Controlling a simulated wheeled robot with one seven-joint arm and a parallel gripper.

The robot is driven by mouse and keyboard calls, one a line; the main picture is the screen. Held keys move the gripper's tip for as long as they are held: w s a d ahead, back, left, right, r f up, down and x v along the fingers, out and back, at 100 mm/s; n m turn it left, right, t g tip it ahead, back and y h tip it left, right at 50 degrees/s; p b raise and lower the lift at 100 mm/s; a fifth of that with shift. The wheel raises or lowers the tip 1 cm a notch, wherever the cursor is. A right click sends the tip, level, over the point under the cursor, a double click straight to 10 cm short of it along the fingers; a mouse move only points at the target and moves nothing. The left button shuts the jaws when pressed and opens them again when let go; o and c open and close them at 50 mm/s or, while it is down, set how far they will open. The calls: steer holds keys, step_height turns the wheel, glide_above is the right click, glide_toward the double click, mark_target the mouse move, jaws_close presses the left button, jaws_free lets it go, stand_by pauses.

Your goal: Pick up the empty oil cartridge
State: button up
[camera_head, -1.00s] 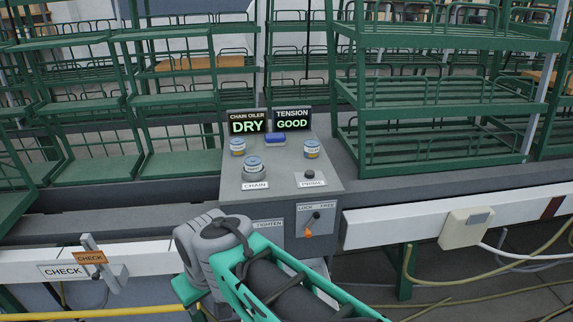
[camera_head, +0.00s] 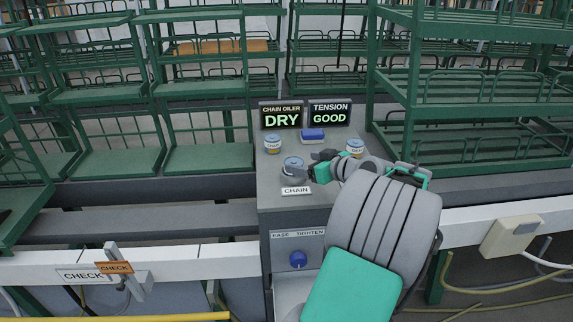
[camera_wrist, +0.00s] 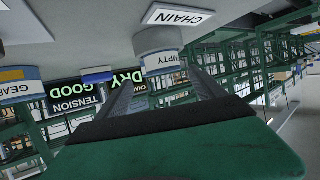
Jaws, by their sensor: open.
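The empty oil cartridge (camera_head: 292,162), a small can with a blue-grey top, sits upright in the round holder above the CHAIN label on the grey console. In the wrist view, which is upside down, the cartridge (camera_wrist: 163,62) shows its white EMPTY label and lies just beyond and between the finger ends. My gripper (camera_head: 308,173) is to its right in the head view, with the fingertips very near its side; contact cannot be told. My gripper (camera_wrist: 160,84) is open, with nothing held. My arm hides the console's right front.
Another cartridge (camera_head: 272,144) stands behind on the left, and one labelled GEAR (camera_wrist: 18,88) stands on the other side, near my arm. A blue block (camera_head: 313,135) lies between them. Displays reading DRY (camera_head: 281,116) and GOOD (camera_head: 330,114) stand at the back. Green racks (camera_head: 440,130) stand around.

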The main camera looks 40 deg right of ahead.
mark_target(289, 161)
steer(key=x, duration=0.2)
steer(key=p+x, duration=0.1)
steer(key=x, duration=0.2)
steer(key=p+x, duration=0.1)
steer(key=x, duration=0.1)
steer(key=shift+w+a+f, duration=0.2)
steer(key=shift+a+f, duration=0.05)
steer(key=shift+c, duration=0.3)
steer(key=c, duration=1.4)
steer(key=shift+r, duration=0.15)
